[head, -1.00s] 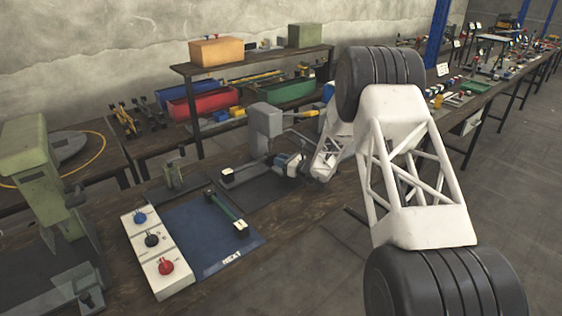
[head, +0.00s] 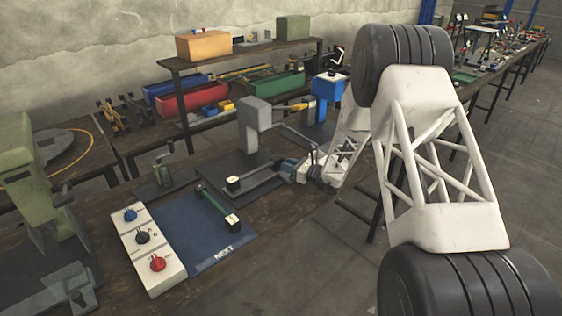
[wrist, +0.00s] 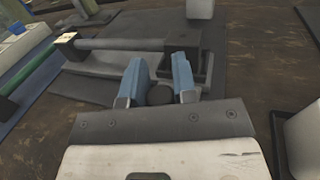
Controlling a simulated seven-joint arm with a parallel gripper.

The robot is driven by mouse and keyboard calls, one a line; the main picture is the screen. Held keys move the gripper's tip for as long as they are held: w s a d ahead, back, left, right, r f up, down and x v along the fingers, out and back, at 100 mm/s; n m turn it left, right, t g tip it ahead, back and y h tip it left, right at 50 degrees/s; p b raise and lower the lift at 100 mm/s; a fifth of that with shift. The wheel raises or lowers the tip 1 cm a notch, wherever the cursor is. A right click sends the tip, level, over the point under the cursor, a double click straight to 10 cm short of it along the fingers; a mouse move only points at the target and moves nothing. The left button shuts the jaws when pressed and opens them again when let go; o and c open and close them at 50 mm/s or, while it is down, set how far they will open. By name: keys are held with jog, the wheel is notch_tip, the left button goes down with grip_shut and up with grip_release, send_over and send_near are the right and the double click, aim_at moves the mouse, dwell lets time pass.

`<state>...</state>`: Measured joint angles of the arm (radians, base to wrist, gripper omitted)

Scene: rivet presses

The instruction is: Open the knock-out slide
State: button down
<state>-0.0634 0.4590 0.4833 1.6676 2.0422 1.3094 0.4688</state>
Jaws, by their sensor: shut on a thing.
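The knock-out slide appears to be the long grey bar unit (head: 262,180) on the dark mat beside the grey press (head: 254,128). Its left end carries a small block with a white tag (head: 233,183). In the wrist view the grey bar (wrist: 125,44) runs from the tagged block to a dark bracket (wrist: 207,62) on the right. My gripper (head: 291,167) is at the right end of the unit. In the wrist view its blue fingers (wrist: 160,88) are shut on a dark round knob (wrist: 161,94), partly hidden between them.
A blue mat (head: 190,240) marked NEXT holds a similar unit with a green bar (head: 211,203). A white control box (head: 150,262) with knobs stands left of it. The press has an orange-ended lever (head: 296,107). A blue press (head: 328,90) stands behind my arm.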

jog(key=shift+s+d+r, duration=0.1)
jog(key=shift+s+d, duration=0.8)
jog(key=shift+d, duration=0.05)
jog(key=c, duration=0.9)
grip_release()
jog(key=shift+d, duration=0.1)
jog(key=shift+v, duration=3.8)
jog(key=shift+s, duration=0.1)
